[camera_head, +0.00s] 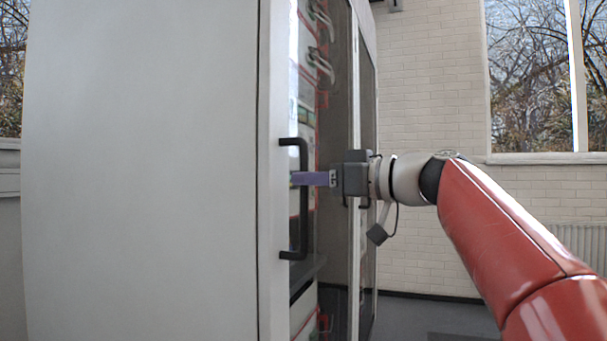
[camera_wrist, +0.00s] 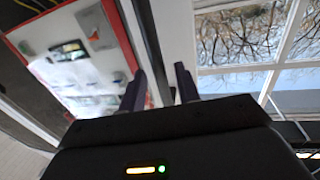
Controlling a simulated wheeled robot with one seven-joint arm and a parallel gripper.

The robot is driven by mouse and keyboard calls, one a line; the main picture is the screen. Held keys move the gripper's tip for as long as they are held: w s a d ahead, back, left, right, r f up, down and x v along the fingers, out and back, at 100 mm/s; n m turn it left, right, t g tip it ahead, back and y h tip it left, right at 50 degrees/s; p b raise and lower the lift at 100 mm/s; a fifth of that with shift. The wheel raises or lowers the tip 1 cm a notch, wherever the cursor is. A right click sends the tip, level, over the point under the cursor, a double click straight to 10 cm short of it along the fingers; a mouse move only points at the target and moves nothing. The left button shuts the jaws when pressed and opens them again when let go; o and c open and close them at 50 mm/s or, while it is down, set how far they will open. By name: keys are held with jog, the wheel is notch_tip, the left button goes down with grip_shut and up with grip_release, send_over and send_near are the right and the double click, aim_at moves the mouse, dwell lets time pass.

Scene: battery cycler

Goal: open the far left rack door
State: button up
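The nearest rack door (camera_head: 308,270) is a glazed door seen at a steep angle, and it looks shut. Its black vertical bar handle (camera_head: 296,253) stands out from the frame. My gripper (camera_head: 297,179) is level with the handle's middle, and its purple fingers cross the bar in the head view. In the wrist view the two fingers (camera_wrist: 160,84) stand apart. A dark bar, seemingly the handle (camera_wrist: 145,35), runs down into the gap between them. I cannot tell whether either finger touches it. The fingertips' far side is hidden in the head view.
A large grey cabinet side panel (camera_head: 145,170) fills the left. A further rack door (camera_head: 367,130) stands beyond my wrist. A brick wall (camera_head: 430,100), a window (camera_head: 530,75) and a radiator (camera_head: 580,245) are at the right. Floor (camera_head: 420,315) shows clear there.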

jog(key=shift+x, duration=1.1)
grip_shut()
